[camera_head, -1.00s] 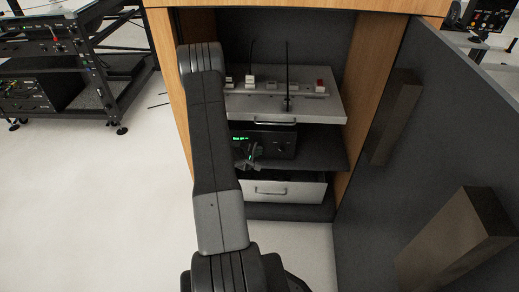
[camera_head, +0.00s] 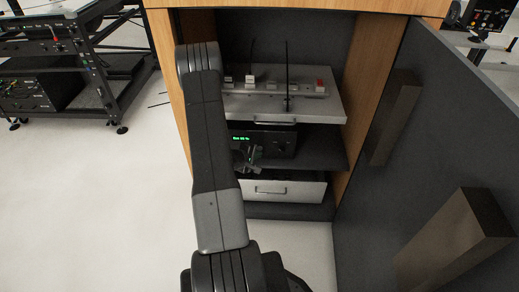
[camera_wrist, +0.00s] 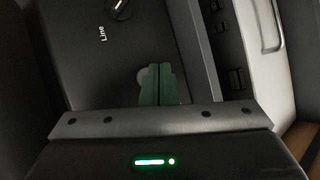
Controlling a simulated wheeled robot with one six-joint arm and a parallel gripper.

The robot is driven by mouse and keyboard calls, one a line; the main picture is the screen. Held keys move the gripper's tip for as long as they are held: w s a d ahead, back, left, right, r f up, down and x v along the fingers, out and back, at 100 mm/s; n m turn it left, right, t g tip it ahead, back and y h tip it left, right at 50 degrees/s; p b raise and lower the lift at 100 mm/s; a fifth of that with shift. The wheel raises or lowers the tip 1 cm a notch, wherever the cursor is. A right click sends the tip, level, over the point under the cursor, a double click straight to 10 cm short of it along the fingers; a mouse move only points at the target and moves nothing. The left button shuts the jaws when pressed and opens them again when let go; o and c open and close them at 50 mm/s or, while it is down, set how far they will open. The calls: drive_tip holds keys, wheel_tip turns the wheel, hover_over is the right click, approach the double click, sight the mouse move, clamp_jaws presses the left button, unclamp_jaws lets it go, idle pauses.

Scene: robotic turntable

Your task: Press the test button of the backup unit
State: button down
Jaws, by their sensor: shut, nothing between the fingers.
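The black unit (camera_head: 284,141) with a lit green display stands on the middle shelf of the open cabinet. I take it for the backup unit. The wrist view shows its dark face (camera_wrist: 80,60), a "Line" label and a knob (camera_wrist: 120,8). A round pale-grey spot, seemingly a button (camera_wrist: 142,75), shows beside my fingertips and is partly hidden by them. My gripper (camera_wrist: 158,72) is shut and empty, its green fingers pointing at the face. In the head view my gripper (camera_head: 247,158) is in front of the unit's lower left. I cannot tell whether it touches.
Above is a grey panel (camera_head: 325,100) with switches, a red button and upright rods. Below is a white drawer (camera_head: 300,189) with a handle. The cabinet's wooden sides and the open dark door (camera_head: 430,130) bound the space.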

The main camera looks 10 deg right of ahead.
drive_tip(key=shift+s, duration=0.1)
drive_tip(key=s, duration=0.2)
drive_tip(key=s+a, duration=0.1)
drive_tip(key=s, duration=0.1)
drive_tip(key=shift+s+a, duration=0.2)
drive_tip(key=shift+s, duration=0.15)
drive_tip(key=shift+w, duration=0.1)
idle(0.5)
drive_tip(key=b, duration=0.1)
drive_tip(key=w+b, duration=0.1)
drive_tip(key=shift+w+d+f+b, duration=0.2)
drive_tip(key=shift+f+b, duration=0.05)
drive_tip(key=shift+b, duration=0.15)
drive_tip(key=shift+s+b, duration=0.3)
drive_tip(key=shift+b, duration=0.95)
drive_tip(key=shift+s+a+r, duration=0.1)
drive_tip(key=shift+s+a, duration=0.15)
drive_tip(key=shift+s, duration=0.5)
drive_tip(key=shift+s+a+r, duration=0.1)
drive_tip(key=shift+s+a, duration=0.1)
drive_tip(key=shift+s, duration=0.6)
drive_tip(key=shift+s+a+r, duration=0.1)
drive_tip(key=shift+s+a, duration=0.15)
drive_tip(key=shift+s, duration=0.5)
